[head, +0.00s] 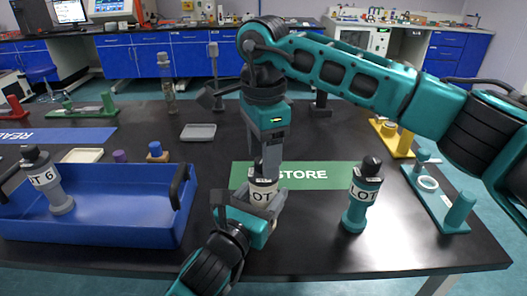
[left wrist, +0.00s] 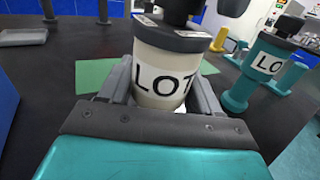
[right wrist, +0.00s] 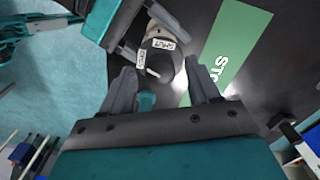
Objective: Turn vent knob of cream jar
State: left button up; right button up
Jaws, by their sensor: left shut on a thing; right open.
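The cream jar (head: 263,190) stands upright at the front middle of the table, before the green STORE mat (head: 318,175). My left gripper (head: 252,207) is shut around its body; in the left wrist view the cream jar (left wrist: 160,78) sits between both fingers. Its dark lid carries a dark vent knob (left wrist: 180,10), partly cut off there. In the right wrist view the lid shows SHUT and OPEN labels (right wrist: 163,43); the knob's setting is hard to tell. My right gripper (right wrist: 160,66) is open, pointing down over the jar top; contact with the knob cannot be told.
A teal jar (head: 362,195) stands right of the cream jar. A blue tray (head: 120,215) with another jar (head: 48,180) is on the left. A teal stand (head: 440,200) and a yellow stand (head: 395,140) are at the right. A grey dish (head: 198,132) lies behind.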

jog(key=c, duration=1.1)
jog(key=shift+o, duration=0.2)
jog(key=shift+m, duration=0.4)
jog(key=m, duration=0.5)
jog(key=shift+m, duration=0.4)
jog(key=m, duration=0.6)
jog(key=shift+m, duration=0.4)
jog(key=o, duration=1.1)
jog(key=shift+c, duration=0.2)
